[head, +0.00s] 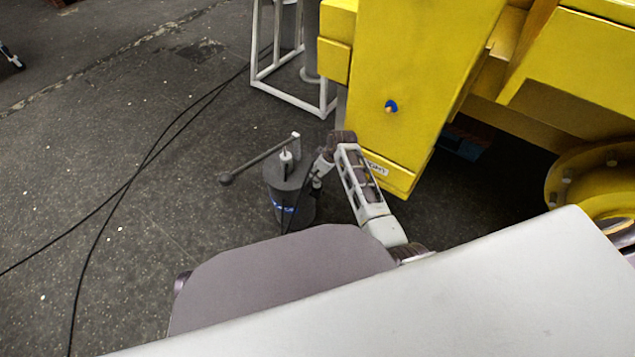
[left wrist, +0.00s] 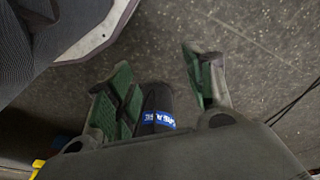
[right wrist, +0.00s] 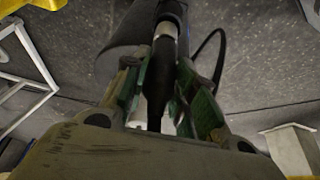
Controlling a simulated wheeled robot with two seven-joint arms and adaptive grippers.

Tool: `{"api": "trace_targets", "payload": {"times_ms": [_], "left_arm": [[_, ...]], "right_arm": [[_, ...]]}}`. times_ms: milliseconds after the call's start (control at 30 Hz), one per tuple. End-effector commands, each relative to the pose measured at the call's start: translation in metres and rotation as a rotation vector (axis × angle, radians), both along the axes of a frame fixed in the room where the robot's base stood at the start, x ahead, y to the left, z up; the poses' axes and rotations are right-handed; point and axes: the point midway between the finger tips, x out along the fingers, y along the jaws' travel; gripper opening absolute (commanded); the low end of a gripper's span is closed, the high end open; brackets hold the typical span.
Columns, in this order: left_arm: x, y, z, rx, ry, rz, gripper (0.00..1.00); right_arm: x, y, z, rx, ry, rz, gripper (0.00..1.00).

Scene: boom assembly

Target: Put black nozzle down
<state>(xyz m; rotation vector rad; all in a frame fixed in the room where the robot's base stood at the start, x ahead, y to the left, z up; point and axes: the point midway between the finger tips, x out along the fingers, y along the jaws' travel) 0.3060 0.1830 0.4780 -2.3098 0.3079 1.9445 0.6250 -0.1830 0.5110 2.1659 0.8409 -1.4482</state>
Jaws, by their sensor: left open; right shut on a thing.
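My right gripper (head: 318,174) is beside the dark grease pump (head: 278,178), near its top right side. In the right wrist view my right gripper (right wrist: 160,75) is shut on the black nozzle (right wrist: 163,52), a dark rod with a pale ring, between its green pads. In the head view the nozzle is too small to make out clearly. In the left wrist view my left gripper (left wrist: 160,65) is open, its fingers wide apart. The pump (left wrist: 157,100) with its blue label shows beyond and between them; nothing is held. I cannot make out the left gripper in the head view.
A yellow boom (head: 395,90) stands just right of my right arm. A white frame stand (head: 257,65) is behind the pump. Black cables (head: 150,160) run across the floor at left. A lever (head: 258,160) sticks out left from the pump. Floor to the left is mostly clear.

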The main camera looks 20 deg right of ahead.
Motion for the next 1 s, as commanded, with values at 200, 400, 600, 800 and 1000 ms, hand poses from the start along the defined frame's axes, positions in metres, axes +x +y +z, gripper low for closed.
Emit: {"api": "trace_targets", "payload": {"times_ms": [200, 400, 600, 800, 1000], "left_arm": [[0.003, -0.002, 0.008, -0.008, -0.017, -0.001, 0.53], [0.003, -0.002, 0.009, -0.009, -0.019, -0.001, 0.53], [0.003, -0.002, 0.009, -0.008, -0.020, -0.001, 0.53], [0.005, -0.003, 0.010, -0.013, -0.028, -0.001, 0.53], [0.006, -0.006, 0.025, -0.025, -0.050, -0.002, 0.53]], "right_arm": [[0.001, 0.000, -0.019, 0.000, -0.002, 0.001, 0.00], [0.001, 0.000, -0.019, 0.000, -0.002, 0.001, 0.00], [0.000, 0.000, -0.021, 0.000, -0.001, 0.001, 0.00], [0.000, 0.000, -0.039, 0.002, 0.000, -0.001, 0.00], [0.000, 0.000, -0.055, 0.000, -0.001, 0.001, 0.00]]}}
